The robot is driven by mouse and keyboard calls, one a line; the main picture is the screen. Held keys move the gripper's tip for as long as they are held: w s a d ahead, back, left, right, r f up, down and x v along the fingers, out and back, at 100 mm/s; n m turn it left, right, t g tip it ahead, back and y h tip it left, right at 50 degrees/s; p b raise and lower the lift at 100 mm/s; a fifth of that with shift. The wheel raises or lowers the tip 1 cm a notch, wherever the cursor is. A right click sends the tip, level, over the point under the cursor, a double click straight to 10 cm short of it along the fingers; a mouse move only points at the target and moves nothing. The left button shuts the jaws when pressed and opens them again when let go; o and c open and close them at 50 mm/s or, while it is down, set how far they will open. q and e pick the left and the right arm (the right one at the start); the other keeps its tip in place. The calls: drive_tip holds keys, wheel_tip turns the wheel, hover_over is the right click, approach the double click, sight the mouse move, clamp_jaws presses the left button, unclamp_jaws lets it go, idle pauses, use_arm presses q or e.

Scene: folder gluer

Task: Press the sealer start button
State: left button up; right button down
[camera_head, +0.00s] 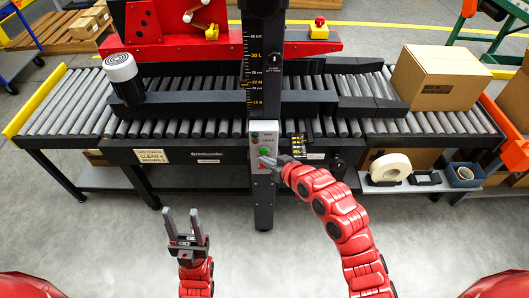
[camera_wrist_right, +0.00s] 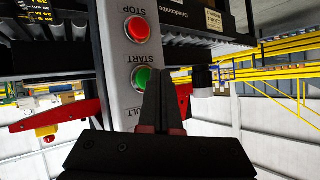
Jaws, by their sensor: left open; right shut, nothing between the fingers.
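The green start button (camera_wrist_right: 146,78) sits on a grey control panel (camera_wrist_right: 117,62) with a red stop button (camera_wrist_right: 137,30) beside it. In the head view the panel is on the front of the dark column, with the green button (camera_head: 264,151) showing. My right gripper (camera_wrist_right: 157,80) is shut and empty, its fingertips just in front of the green button and covering part of its edge. I cannot tell whether they touch. In the head view my right gripper (camera_head: 268,161) is at the panel. My left gripper (camera_head: 183,215) is open and empty, low over the floor.
The roller conveyor (camera_head: 70,105) runs behind the panel, with a cardboard box (camera_head: 437,78) at its right. The floor around my left gripper is clear.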

idle(0.4)
drive_tip(key=shift+w+b, duration=0.4)
drive_tip(key=shift+w, duration=0.1)
drive_tip(key=shift+w, duration=0.25)
idle(0.4)
drive_tip(key=shift+s, duration=0.75)
drive_tip(key=s+p, duration=0.2)
drive_tip(key=s, duration=0.4)
